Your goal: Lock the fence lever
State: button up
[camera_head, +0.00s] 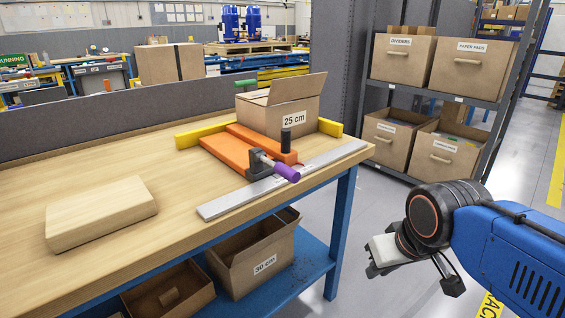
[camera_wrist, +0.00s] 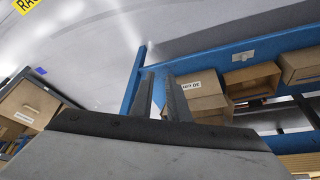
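The fence lever has a purple grip (camera_head: 287,173) on a dark clamp (camera_head: 260,163), and it points towards the front right of the workbench. The clamp sits by an orange sled (camera_head: 228,150) and a yellow fence bar (camera_head: 192,136). A silver rail (camera_head: 225,205) runs along the bench's front edge. My gripper (camera_head: 412,283) is off the bench to the right, lower in the picture than the lever and well apart from it. In the wrist view its two fingers (camera_wrist: 160,80) stand apart with nothing between them. The lever cannot be made out in that view.
An open carton marked 25 cm (camera_head: 291,108) stands behind the lever. A wooden block (camera_head: 100,212) lies on the left of the bench (camera_head: 165,160). Cartons (camera_head: 262,255) sit on the blue lower shelf. A grey rack with boxes (camera_head: 460,102) stands behind right.

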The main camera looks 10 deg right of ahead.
jog(key=w+a+r+n+g, duration=0.1)
jog(key=w+a+r+n, duration=0.1)
jog(key=r, duration=0.4)
jog(key=w+a+r+n+g+y, duration=0.1)
jog(key=w+a+r+n, duration=0.1)
jog(key=w+r+n, duration=0.2)
jog(key=w+a+r+n, duration=0.2)
jog(key=w+r+n, duration=0.2)
jog(key=r, duration=0.5)
jog(key=shift+r+n+g, duration=0.25)
jog(key=shift+n+g, duration=0.15)
jog(key=shift+n, duration=0.2)
grip_shut()
notch_tip(320, 180, up, 15)
jog(key=n+g+y, duration=0.1)
jog(key=n+g, duration=0.2)
jog(key=n, duration=1)
send_over(288, 167)
jog(key=w+d, duration=0.2)
jog(key=d, duration=0.1)
jog(key=shift+s+r, duration=0.2)
jog(key=shift+s, duration=0.05)
jog(key=f, duration=0.4)
jog(key=a+f, duration=0.1)
jog(key=f, duration=0.4)
jog(key=s+a+f, duration=0.1)
jog(key=f, duration=0.3)
jog(key=shift+s+a+f, duration=0.1)
jog(key=shift+a+f, duration=0.05)
jog(key=shift+f, duration=0.25)
